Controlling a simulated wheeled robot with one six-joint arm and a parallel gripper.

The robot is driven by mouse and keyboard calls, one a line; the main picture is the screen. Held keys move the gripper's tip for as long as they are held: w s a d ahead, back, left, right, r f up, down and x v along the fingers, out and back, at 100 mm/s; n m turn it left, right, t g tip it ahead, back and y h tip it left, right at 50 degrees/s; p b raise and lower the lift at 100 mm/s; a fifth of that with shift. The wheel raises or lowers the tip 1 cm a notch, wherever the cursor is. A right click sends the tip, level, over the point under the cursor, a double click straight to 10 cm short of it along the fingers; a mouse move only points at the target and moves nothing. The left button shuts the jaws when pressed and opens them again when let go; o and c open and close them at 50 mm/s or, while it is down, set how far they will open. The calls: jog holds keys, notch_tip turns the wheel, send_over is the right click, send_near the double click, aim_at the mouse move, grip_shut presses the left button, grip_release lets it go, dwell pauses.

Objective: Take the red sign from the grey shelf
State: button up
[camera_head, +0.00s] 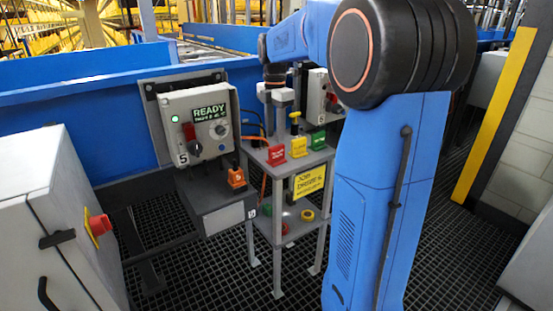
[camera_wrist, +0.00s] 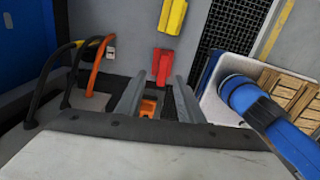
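The red sign (camera_head: 276,155) stands at the near left of the grey shelf's top (camera_head: 257,153), beside the yellow sign (camera_head: 298,147) and the green sign (camera_head: 317,140). My gripper (camera_head: 275,132) points down just above the red sign. In the wrist view my gripper (camera_wrist: 160,76) has its two fingers apart. The red sign (camera_wrist: 162,65) shows between and beyond the fingertips, with the yellow sign (camera_wrist: 172,16) above it. I see nothing held. Whether a finger touches the sign I cannot tell.
A control box (camera_head: 200,125) reading READY stands left of the shelf, with an orange item (camera_head: 237,178) on the ledge below it. Cables (camera_wrist: 92,65) curve at the left of the wrist view. A yellow label (camera_head: 310,181) hangs on the shelf front. Coloured rings (camera_head: 308,215) lie lower down.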

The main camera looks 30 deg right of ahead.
aim_at(277, 146)
jog(key=shift+s+d+f, duration=0.1)
jog(key=shift+f, duration=1.75)
jog(key=shift+s+d+f, duration=0.1)
jog(key=shift+f, duration=1.75)
grip_shut()
